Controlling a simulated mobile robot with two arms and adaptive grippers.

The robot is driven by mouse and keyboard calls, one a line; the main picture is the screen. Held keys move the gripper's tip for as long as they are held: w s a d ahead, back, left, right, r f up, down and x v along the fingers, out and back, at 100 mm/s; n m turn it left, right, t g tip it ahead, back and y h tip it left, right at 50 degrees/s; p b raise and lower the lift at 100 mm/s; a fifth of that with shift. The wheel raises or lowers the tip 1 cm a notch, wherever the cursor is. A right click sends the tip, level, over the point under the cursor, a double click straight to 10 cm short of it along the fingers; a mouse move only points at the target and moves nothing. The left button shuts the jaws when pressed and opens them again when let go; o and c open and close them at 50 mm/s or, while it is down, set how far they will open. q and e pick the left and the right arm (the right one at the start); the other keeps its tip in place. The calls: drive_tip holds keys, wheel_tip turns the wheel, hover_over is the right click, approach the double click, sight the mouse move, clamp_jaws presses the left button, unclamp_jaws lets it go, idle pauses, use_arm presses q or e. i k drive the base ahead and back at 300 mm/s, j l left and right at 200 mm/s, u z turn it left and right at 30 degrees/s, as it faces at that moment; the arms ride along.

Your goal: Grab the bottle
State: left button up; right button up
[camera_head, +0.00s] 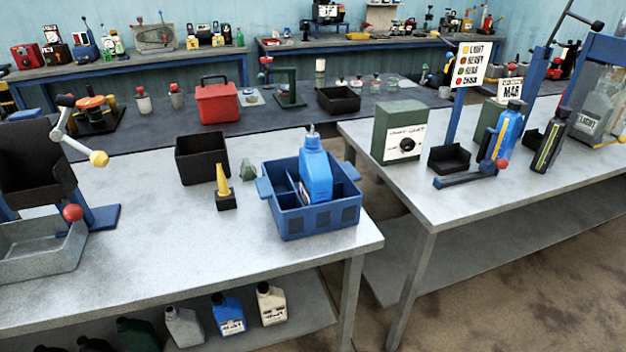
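A blue bottle (316,174) stands upright in a blue divided crate (305,222) near the right end of the left table. Another blue bottle (508,130) and a black bottle (551,143) stand on the right table. Several bottles sit on the shelf under the left table, among them a grey one (184,327), a blue one (229,313) and a cream one (271,304). The task does not tell which bottle is meant. Neither of my grippers is in view.
A black bin (203,159) and a yellow-tipped cone on a black base (225,190) stand left of the crate. A lever with a yellow knob (98,158) and a grey tray (40,252) are at the far left. The front middle of the left table (165,255) is clear.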

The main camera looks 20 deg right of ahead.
sight(316, 179)
drive_tip(key=i+l+z, duration=0.1)
drive_tip(key=l, duration=0.3)
drive_tip(key=i+l, duration=0.15)
drive_tip(key=l, duration=0.25)
drive_tip(key=i+l+z, duration=0.15)
drive_tip(key=l, duration=0.25)
drive_tip(key=k, duration=0.05)
